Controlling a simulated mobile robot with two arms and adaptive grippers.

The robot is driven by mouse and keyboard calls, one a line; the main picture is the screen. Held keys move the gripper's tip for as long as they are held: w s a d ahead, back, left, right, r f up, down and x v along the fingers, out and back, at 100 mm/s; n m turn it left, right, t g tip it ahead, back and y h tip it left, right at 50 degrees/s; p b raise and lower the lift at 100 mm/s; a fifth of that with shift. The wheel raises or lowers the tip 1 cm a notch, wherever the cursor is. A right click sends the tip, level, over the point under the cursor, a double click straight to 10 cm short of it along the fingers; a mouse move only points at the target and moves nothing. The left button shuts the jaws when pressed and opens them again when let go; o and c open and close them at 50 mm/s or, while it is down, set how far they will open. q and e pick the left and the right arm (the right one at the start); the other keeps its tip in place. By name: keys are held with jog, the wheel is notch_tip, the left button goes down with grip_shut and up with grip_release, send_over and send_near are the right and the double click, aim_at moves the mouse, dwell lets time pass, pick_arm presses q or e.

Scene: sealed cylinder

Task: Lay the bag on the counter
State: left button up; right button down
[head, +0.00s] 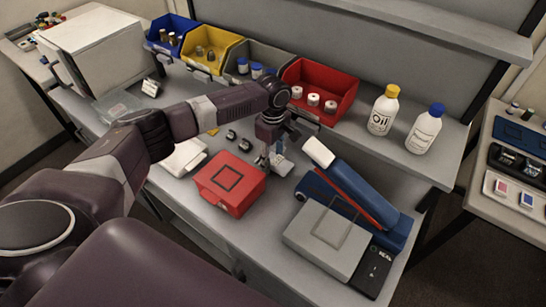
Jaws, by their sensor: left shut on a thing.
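My left arm reaches in from the left over the grey counter (274,212). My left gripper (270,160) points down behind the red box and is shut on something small. A small pale, bluish-white piece (283,165) shows at its fingertips; it looks like the bag, but it is too small and partly hidden to be sure. I cannot tell whether it touches the counter. My right gripper is not in view.
The red box (230,187) stands just in front of the gripper. A blue sealer (345,190) and a grey unit with a black SEAL panel (328,245) stand to the right. Bins, including a red bin (322,85), and bottles, including an oil bottle (383,110), line the back.

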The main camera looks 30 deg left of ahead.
aim_at(273, 158)
pick_arm(q)
jog(key=o, duration=1.2)
jog(key=shift+o, duration=0.2)
jog(key=shift+r, duration=0.2)
notch_tip(273, 158, up, 12)
jog(key=b, duration=0.2)
jog(key=shift+b, duration=0.35)
jog(key=shift+f, duration=0.1)
